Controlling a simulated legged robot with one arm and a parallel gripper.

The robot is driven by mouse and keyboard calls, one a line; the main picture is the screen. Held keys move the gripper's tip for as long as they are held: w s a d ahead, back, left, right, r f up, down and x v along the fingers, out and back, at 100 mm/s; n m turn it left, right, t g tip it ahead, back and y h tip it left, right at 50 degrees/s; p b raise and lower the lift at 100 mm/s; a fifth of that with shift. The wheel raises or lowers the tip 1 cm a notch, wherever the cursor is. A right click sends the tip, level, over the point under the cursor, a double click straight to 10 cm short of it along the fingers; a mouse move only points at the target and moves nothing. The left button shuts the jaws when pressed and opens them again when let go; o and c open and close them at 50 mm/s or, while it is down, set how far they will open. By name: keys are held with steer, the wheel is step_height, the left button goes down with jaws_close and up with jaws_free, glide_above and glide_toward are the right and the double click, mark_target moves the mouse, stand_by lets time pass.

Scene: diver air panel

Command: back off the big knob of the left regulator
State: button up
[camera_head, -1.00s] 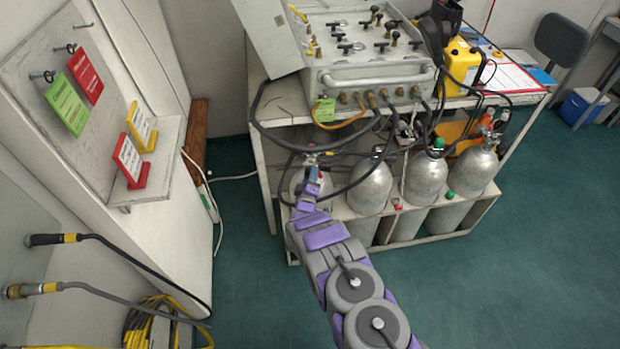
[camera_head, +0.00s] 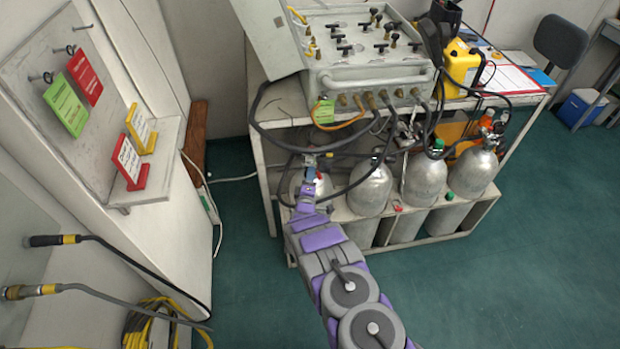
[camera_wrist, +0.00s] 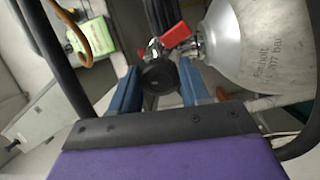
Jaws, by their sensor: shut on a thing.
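The black round knob (camera_wrist: 160,77) of the left regulator sits between the two blue fingers of my gripper (camera_wrist: 158,88) in the wrist view. My gripper is shut on it. A metal fitting and a red part (camera_wrist: 176,35) show just behind the knob. The leftmost grey cylinder (camera_wrist: 262,45) stands right beside them, with partly readable pressure lettering. In the head view my gripper (camera_head: 311,170) is at the top of that cylinder (camera_head: 297,184); my wrist and the hoses hide most of the regulator there.
More grey cylinders (camera_head: 371,190) stand to the right in the white rack. Black hoses (camera_head: 272,137) loop down around my gripper from the air panel (camera_head: 370,75) above. A white cabinet with tag cards (camera_head: 128,158) is at the left. Green floor is clear in front.

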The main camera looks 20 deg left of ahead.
steer(key=shift+s+f, duration=0.1)
steer(key=shift+f, duration=0.1)
steer(key=o, duration=1.1)
steer(key=shift+a, duration=0.1)
steer(key=shift+c, duration=0.2)
steer(key=p+v, duration=0.4)
steer(key=v, duration=1.3)
